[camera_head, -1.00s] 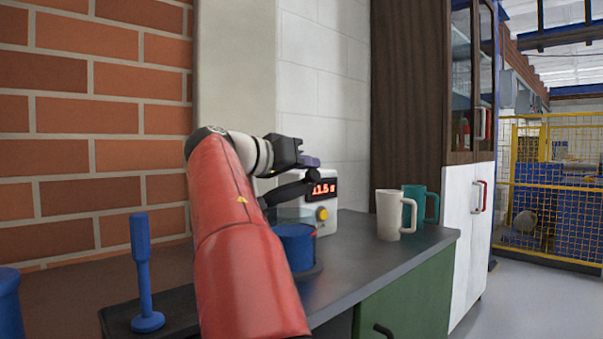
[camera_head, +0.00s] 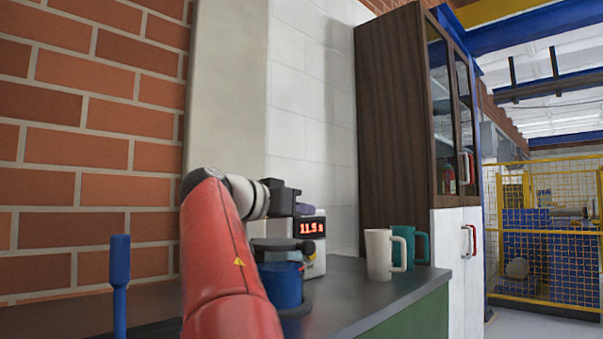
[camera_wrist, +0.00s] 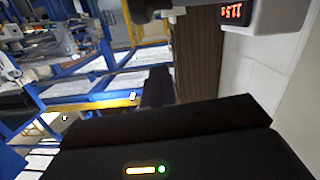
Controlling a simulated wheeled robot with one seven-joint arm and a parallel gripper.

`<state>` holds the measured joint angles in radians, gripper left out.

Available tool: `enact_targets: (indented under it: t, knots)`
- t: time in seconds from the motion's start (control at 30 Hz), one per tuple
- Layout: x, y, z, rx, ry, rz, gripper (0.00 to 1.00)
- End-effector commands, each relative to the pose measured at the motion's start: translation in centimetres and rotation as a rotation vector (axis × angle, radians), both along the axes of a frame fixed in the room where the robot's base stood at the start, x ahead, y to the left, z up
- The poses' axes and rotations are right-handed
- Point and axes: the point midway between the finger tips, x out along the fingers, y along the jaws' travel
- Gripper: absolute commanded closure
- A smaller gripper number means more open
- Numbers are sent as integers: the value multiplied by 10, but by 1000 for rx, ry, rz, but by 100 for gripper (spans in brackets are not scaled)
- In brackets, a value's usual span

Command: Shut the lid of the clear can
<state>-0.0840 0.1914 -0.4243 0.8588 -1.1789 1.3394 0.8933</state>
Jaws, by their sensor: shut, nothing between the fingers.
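The clear can (camera_head: 281,287) stands on the dark counter, partly behind my red arm in the head view. Its lower part looks blue. Whether the lid is fully seated I cannot tell. My gripper (camera_head: 304,209) is above the lid, apart from it, shut and empty. In the wrist view a black part of my gripper fills the bottom; the can is not recognisable there.
A white box with a red digital display (camera_head: 312,227) stands right behind the can. A white mug (camera_head: 379,255) and a teal mug (camera_head: 421,247) stand to the right. A blue upright tool (camera_head: 120,285) is at the left. A tall cabinet (camera_head: 400,130) rises behind the mugs.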

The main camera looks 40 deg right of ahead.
Motion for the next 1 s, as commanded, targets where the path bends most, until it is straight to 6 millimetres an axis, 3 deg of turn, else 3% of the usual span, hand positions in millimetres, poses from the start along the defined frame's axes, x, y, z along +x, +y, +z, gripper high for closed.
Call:
enact_targets:
  t: [0.3, 0.6, 0.8, 1.0]
  knots:
    - [0, 0, 77, -2, -3, -4, 100]
    - [0, 0, 141, -1, -2, -2, 100]
    - [0, 0, 174, -1, -1, -1, 100]
    - [0, 0, 191, -1, -1, -1, 100]
